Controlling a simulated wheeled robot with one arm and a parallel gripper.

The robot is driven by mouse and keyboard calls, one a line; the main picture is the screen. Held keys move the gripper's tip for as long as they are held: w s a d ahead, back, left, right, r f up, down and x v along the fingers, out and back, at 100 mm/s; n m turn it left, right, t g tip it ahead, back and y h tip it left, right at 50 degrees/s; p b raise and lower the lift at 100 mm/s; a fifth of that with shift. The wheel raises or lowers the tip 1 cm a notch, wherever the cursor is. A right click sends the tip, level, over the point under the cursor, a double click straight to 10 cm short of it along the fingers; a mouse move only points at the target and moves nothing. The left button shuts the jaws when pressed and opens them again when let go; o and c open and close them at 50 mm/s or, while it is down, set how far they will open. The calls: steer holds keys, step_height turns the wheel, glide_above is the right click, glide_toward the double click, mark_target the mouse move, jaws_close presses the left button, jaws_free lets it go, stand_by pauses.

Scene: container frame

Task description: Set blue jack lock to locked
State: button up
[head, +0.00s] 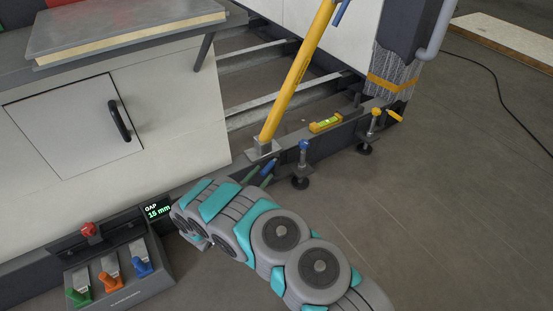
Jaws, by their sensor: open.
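The blue-topped jack (303,150) stands upright at the outer side of the dark frame beam, with its dark foot on the floor. A short blue handle (267,170) sticks out to its left, beside a green handle (251,173). I cannot tell for sure which handle is the blue jack's lock, nor its setting. My arm reaches from the lower right toward the control box. My gripper (197,240) is at its far end, mostly hidden by my own links, low and left of the blue jack. It appears open and apart from the jack.
A yellow-topped jack (376,114) with a yellow handle (394,115) stands farther right. A yellow strut (295,75) rises from the beam near a level (325,124). A lever box (125,285) and gap display (158,211) stand left.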

mark_target(272, 163)
steer(key=x, duration=0.7)
steer(key=shift+b, duration=0.4)
jaws_close()
steer(key=shift+d, duration=0.1)
stand_by(0.9)
